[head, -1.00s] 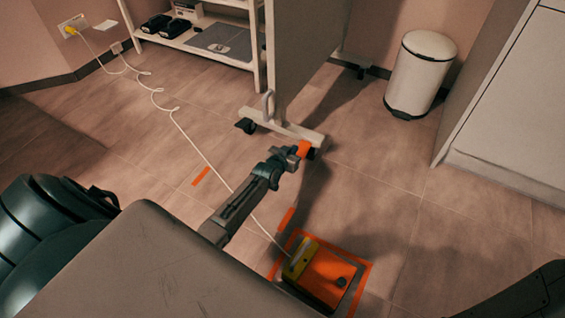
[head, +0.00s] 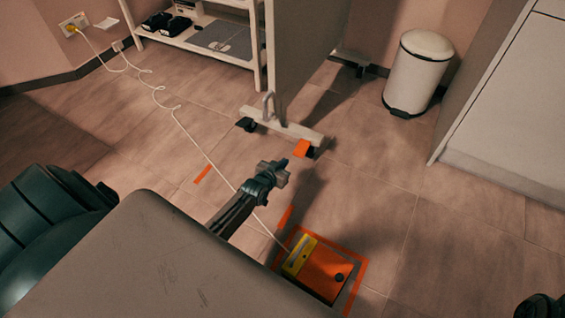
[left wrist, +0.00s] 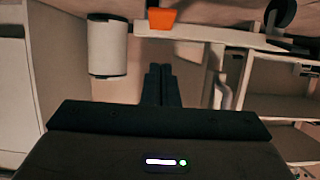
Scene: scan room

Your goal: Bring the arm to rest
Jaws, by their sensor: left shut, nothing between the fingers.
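My left gripper (head: 284,170) is in the middle of the head view, at the end of my left arm, which reaches out past a grey surface edge. Its two dark fingers (left wrist: 161,85) are together in the left wrist view, with nothing between them. The gripper is above the floor and apart from the things around it. A dark rounded piece at the lower right corner of the head view seems to be part of my right arm; no right gripper shows.
An orange floor box with a yellow strip (head: 318,272) lies ahead. A white cable (head: 205,155) runs towards it. A wheeled partition (head: 310,60) with an orange block (head: 303,148) at its foot stands beyond. A white bin (head: 418,75) and shelf (head: 200,45) stand behind. Floor at right is clear.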

